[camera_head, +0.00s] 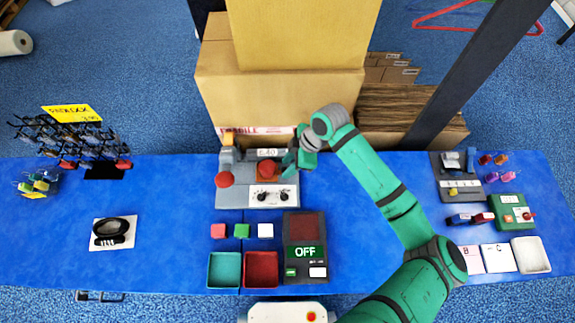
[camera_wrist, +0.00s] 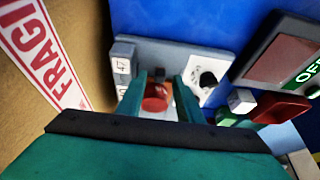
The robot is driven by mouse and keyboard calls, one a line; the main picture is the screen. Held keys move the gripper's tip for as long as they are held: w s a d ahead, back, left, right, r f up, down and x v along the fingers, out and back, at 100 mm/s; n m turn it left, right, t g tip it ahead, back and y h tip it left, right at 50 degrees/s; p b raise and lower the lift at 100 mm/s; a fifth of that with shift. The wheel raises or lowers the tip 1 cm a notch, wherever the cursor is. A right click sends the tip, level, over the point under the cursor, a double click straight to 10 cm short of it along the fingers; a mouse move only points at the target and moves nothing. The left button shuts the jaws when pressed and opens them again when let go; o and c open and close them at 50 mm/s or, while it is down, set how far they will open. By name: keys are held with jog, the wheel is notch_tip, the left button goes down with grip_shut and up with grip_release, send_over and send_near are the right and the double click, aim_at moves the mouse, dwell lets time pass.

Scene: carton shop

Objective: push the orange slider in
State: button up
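A grey control panel (camera_head: 230,198) stands on the blue table beside the cartons. It carries a brownish-orange block with a red knob (camera_head: 268,168); I cannot tell for sure if this is the orange slider. My gripper (camera_head: 288,168) is low over the panel's back right part, close to the red knob. In the wrist view, my gripper (camera_wrist: 163,92) has its two green fingers apart, with the red knob (camera_wrist: 155,99) showing between them. A gap shows on the knob's right side; contact is unclear. The gripper hides part of the panel.
A red ball (camera_head: 225,180) stands at the panel's left, and a white plate with black dials (camera_head: 271,195) is at its front. A large carton (camera_head: 280,98) rises close behind. An OFF display box (camera_head: 305,245) and two trays are in front.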

jog(key=shift+a+f, duration=0.25)
jog(key=shift+f, duration=0.25)
